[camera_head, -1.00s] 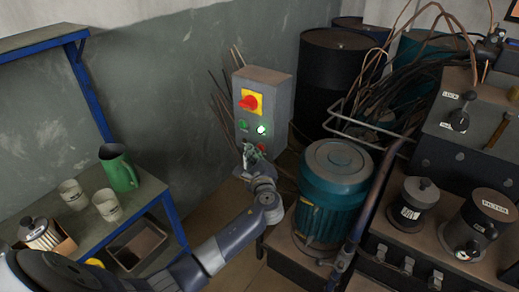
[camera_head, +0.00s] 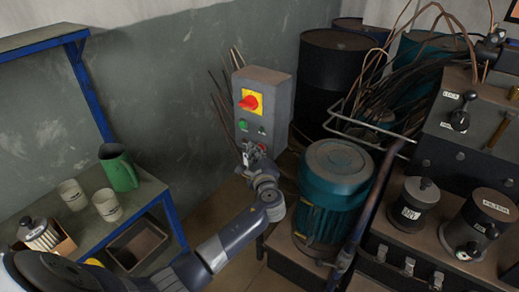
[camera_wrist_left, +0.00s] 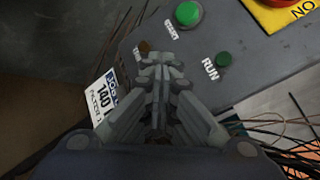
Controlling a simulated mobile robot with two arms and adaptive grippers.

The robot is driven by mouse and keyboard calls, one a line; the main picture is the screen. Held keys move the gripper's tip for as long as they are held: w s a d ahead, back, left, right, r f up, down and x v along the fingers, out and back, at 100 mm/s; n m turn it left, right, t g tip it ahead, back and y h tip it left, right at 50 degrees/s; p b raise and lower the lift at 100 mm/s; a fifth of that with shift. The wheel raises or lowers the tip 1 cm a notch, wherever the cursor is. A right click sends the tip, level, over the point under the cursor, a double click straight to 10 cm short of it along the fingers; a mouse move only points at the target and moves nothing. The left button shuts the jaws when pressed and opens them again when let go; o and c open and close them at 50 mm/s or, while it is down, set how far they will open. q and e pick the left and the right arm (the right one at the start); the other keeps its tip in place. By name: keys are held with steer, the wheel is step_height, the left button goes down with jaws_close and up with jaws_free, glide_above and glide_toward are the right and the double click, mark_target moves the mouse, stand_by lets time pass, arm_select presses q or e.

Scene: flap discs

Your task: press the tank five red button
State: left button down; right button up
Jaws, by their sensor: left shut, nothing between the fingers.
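A grey control box (camera_head: 264,105) stands against the wall. No tank five label is readable. My right gripper is not in view.
A teal motor (camera_head: 335,190) stands right of my left arm, with a dark drum (camera_head: 335,75) behind it. A bench (camera_head: 150,191) with a green jug (camera_head: 118,167) and cups is at left. A paper label (camera_wrist_left: 103,98) hangs beside the box.

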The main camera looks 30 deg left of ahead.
arm_select(q)
steer(key=shift+s, duration=0.1)
steer(key=shift+s+p, duration=0.55)
steer(key=shift+s, duration=0.2)
steer(key=shift+s, duration=0.1)
steer(key=s+p, duration=0.1)
steer(key=s, duration=0.2)
steer(key=s+p, duration=0.1)
steer(key=s, duration=0.1)
steer(key=shift+a+p, duration=0.25)
steer(key=shift+p, duration=0.05)
steer(key=shift+w, duration=0.1)
stand_by(0.3)
